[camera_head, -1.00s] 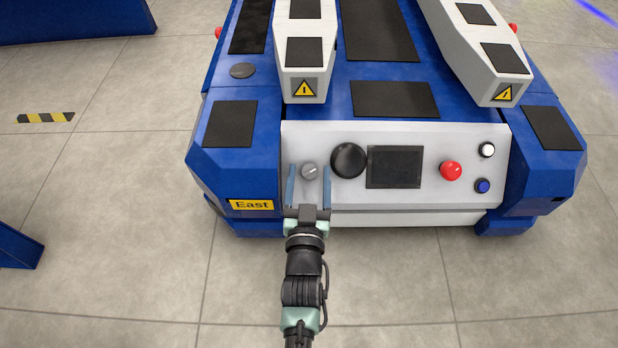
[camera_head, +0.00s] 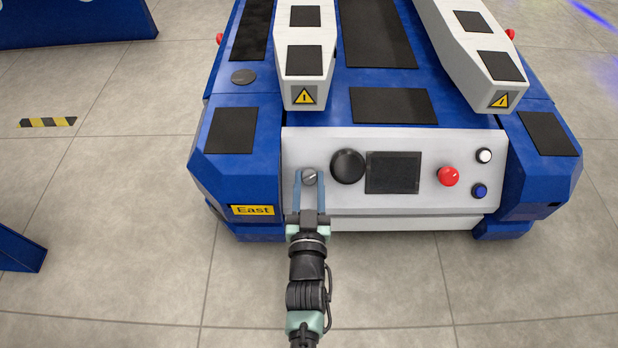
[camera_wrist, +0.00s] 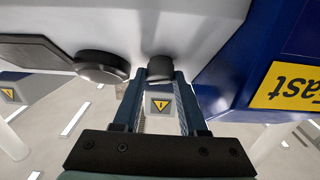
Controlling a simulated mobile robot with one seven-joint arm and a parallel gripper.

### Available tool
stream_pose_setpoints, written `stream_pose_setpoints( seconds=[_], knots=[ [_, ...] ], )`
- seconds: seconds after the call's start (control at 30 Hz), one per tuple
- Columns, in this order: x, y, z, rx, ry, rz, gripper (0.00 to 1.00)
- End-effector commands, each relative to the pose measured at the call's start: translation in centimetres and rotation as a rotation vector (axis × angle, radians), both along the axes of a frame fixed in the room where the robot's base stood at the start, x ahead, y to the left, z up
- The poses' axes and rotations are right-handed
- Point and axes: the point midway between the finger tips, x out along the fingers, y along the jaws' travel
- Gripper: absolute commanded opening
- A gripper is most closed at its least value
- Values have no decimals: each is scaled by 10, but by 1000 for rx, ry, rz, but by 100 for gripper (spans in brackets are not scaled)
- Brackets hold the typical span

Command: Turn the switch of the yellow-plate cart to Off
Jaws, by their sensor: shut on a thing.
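The blue cart carries a yellow plate reading "East" (camera_head: 252,210) on its front left corner. The plate also shows upside down and cut off in the wrist view (camera_wrist: 293,86). The knob's pointer and any markings are too small to read.
Right of the knob are a large black round button (camera_head: 348,166), a dark screen (camera_head: 393,172), a red emergency button (camera_head: 448,176), a white button (camera_head: 484,156) and a blue button (camera_head: 480,191). The floor before the cart is clear.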

Motion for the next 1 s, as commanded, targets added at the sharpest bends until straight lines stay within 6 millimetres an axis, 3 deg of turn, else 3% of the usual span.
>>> stream_pose_setpoints(
  seconds=[0.47,1.0],
  knots=[
    [0,-3,7,-192,7,178,0],
    [2,-9,4,-552,4,502,0]
  ],
)
